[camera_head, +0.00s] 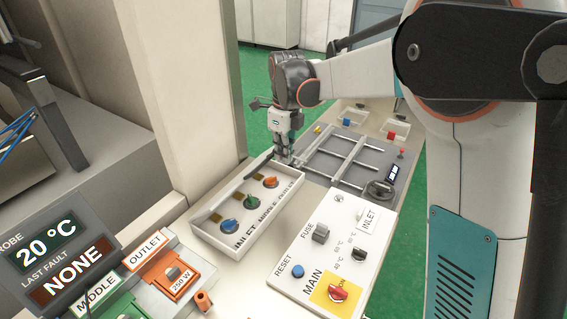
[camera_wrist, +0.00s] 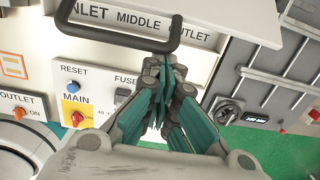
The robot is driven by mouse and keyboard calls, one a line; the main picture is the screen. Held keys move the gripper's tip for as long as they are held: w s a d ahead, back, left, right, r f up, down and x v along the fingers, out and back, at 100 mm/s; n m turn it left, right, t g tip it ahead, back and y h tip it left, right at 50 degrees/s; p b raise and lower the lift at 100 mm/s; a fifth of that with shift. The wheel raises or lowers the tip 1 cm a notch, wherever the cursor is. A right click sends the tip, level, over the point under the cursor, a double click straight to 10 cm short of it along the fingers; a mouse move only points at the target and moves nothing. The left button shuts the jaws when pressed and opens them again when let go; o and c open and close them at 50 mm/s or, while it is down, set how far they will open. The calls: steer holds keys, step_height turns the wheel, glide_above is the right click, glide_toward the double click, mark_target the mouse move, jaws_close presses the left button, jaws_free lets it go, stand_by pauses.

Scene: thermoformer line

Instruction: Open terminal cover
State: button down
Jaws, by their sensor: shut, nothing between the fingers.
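The white terminal box (camera_head: 222,240) shows in the head view with its inside uncovered. Blue (camera_head: 229,226), green (camera_head: 250,202) and orange (camera_head: 270,182) terminals are visible in it. A dark bar runs along its back side. In the wrist view a white plate, apparently the cover (camera_wrist: 240,18), and a dark U-shaped handle (camera_wrist: 118,39) lie across the top, over the INLET, MIDDLE, OUTLET lettering. My gripper (camera_head: 283,158) is at the box's far end, shut and empty. Its fingers (camera_wrist: 163,68) are close by the handle's right end; I cannot tell whether they touch.
A control panel (camera_head: 316,272) with reset button, fuse, knobs and red main switch stands right of the box. A grey frame (camera_head: 343,157) with rails lies beyond. Orange and green modules and a display (camera_head: 58,257) are at lower left. A pale post (camera_head: 185,90) rises behind the box.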

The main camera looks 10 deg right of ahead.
steer(key=w+a+r+p, duration=0.1)
steer(key=a+r, duration=0.1)
steer(key=w+a+r+p, duration=0.1)
steer(key=w+a+r, duration=0.1)
steer(key=shift+w+r, duration=0.1)
steer(key=shift+w, duration=0.05)
steer(key=w+a+r+p, duration=0.3)
steer(key=w+a, duration=0.2)
steer(key=a, duration=0.2)
steer(key=shift+w+a, duration=0.15)
steer(key=shift+w, duration=0.2)
step_height(320, 180, up, 12)
steer(key=shift+s+d, duration=0.15)
steer(key=shift+d, duration=0.05)
stand_by(0.3)
steer(key=shift+f, duration=0.1)
